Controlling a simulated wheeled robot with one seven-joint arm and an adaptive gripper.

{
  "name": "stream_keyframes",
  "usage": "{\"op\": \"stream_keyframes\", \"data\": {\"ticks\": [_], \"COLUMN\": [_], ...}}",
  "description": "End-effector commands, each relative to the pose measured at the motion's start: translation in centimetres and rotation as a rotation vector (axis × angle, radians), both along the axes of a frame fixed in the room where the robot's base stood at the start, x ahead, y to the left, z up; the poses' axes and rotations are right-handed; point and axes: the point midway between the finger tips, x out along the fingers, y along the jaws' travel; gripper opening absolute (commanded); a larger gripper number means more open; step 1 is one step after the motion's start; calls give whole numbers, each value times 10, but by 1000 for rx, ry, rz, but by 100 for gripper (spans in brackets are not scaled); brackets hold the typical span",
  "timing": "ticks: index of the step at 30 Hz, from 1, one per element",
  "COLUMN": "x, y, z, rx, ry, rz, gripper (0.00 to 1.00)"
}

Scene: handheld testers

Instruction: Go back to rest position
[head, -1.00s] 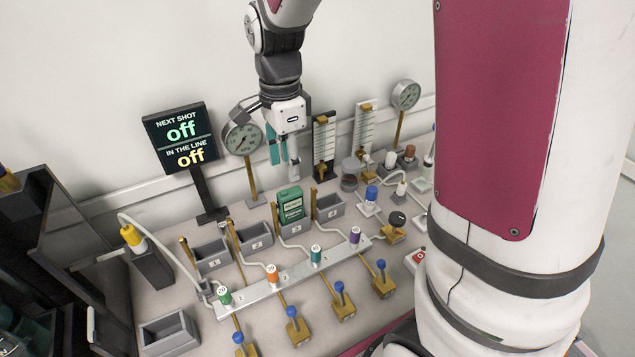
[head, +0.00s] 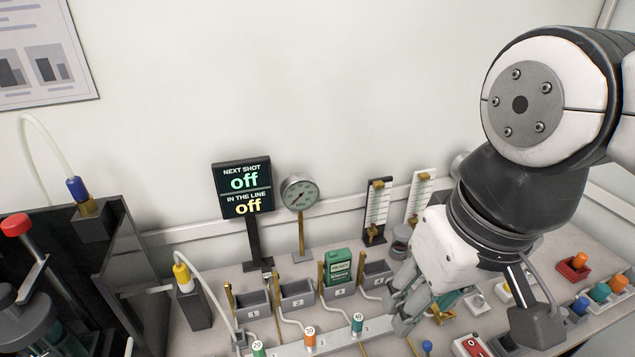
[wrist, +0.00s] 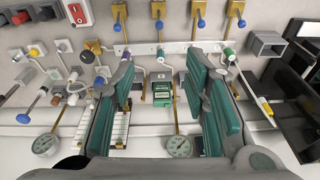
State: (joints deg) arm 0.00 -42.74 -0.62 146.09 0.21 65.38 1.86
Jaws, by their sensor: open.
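My gripper (head: 420,308) is in the right half of the head view, above the bench near the row of grey bins. In the wrist view my gripper (wrist: 163,105) has its two green-padded fingers spread wide, with nothing held between them. A green handheld tester (head: 338,267) stands upright in one of the grey bins, to the left of my gripper. It also shows in the wrist view, as a green tester (wrist: 162,84) seen between the fingers but farther off. The display sign (head: 243,188) reads off on both lines.
A round gauge (head: 300,193) and two white scales stand along the wall. A manifold bar (head: 325,339) with coloured caps runs in front of the bins. A dark machine (head: 85,250) stands at the left. A red switch (head: 470,345) and coloured knobs lie near my gripper. The air above the bench's middle is clear.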

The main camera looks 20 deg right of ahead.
Motion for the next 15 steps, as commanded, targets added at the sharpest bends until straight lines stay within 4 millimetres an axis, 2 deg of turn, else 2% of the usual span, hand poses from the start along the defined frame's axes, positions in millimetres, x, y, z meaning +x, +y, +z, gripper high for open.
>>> {"op": "stream_keyframes", "data": {"ticks": [3, 11, 15], "x": [-5, -5, -6], "y": [0, 0, 0], "z": [-1, -1, 14], "rx": [-10, -10, -12], "ry": [-5, -5, -24], "rz": [37, 39, 38], "gripper": [41, 41, 41]}}
